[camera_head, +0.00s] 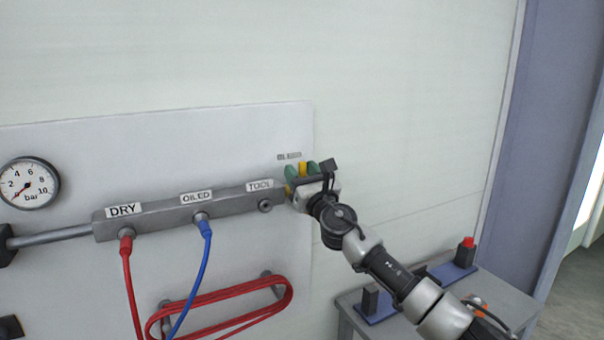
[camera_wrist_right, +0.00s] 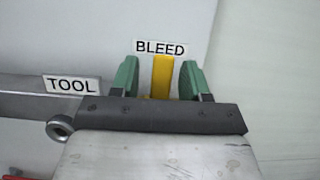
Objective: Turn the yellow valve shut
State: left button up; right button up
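The yellow valve handle (camera_head: 303,169) is at the right end of the grey manifold, under the BLEED label. In the right wrist view the handle (camera_wrist_right: 162,76) stands upright as a flat yellow bar. My right gripper (camera_head: 301,173) is at the handle, its green fingers on either side. In the wrist view the gripper (camera_wrist_right: 159,80) shows a gap left of the bar and a narrower one on the right, so it looks open around the handle. The valve body is mostly hidden behind the gripper. My left gripper is not in view.
The manifold (camera_head: 160,217) carries DRY, OILED and TOOL labels. A red hose (camera_head: 130,270) and a blue hose (camera_head: 206,240) hang from it. A pressure gauge (camera_head: 28,183) is at left. A grey table (camera_head: 500,290) stands below my right arm. The wall right of the valve is bare.

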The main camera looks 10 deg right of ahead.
jog(key=shift+s+d+f, duration=0.15)
jog(key=shift+s+d, duration=0.05)
jog(key=shift+s, duration=0.15)
jog(key=b+v, duration=0.1)
jog(key=v, duration=0.9)
